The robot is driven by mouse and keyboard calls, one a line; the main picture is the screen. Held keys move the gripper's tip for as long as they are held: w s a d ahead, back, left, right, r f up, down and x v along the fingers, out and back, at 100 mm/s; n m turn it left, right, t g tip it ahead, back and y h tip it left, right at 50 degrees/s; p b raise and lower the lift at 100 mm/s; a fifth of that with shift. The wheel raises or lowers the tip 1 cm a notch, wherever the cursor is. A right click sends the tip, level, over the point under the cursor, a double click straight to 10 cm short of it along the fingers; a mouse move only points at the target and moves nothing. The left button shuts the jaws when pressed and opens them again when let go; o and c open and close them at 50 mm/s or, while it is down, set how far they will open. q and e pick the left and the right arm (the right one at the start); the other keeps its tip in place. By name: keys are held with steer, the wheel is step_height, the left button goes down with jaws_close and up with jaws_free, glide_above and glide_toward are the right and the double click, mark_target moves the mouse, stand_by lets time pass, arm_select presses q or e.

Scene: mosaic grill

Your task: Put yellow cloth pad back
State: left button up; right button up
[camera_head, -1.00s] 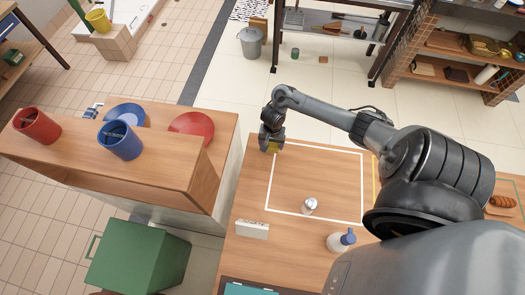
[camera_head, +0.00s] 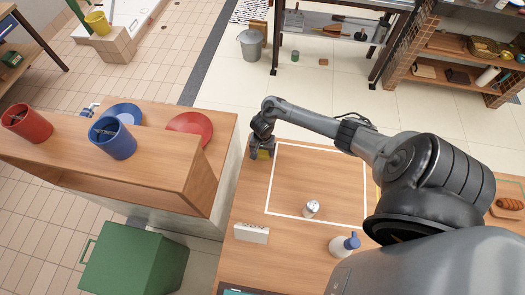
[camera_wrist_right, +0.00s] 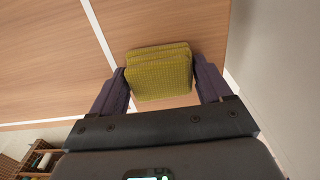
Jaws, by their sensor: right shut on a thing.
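The yellow cloth pad (camera_wrist_right: 160,72) is between the two fingers of my right gripper (camera_wrist_right: 162,85) in the right wrist view. It looks like a folded, textured yellow-green pad. In the head view my right gripper (camera_head: 262,152) is at the far left corner of the wooden table, just left of the white outlined square (camera_head: 268,180). A bit of the yellow pad (camera_head: 263,155) shows at its fingers. The gripper is shut on the pad. Whether the pad touches the table cannot be told. My left gripper is not in view.
A silver-topped shaker (camera_head: 311,209), a white block (camera_head: 251,233) and a white bottle with blue cap (camera_head: 343,244) stand on the table (camera_head: 310,180). A wooden shelf unit (camera_head: 150,170) with red and blue cups and plates stands to the left, across a narrow gap.

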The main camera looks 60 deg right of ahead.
steer(key=o, duration=0.9)
steer(key=shift+o, duration=0.2)
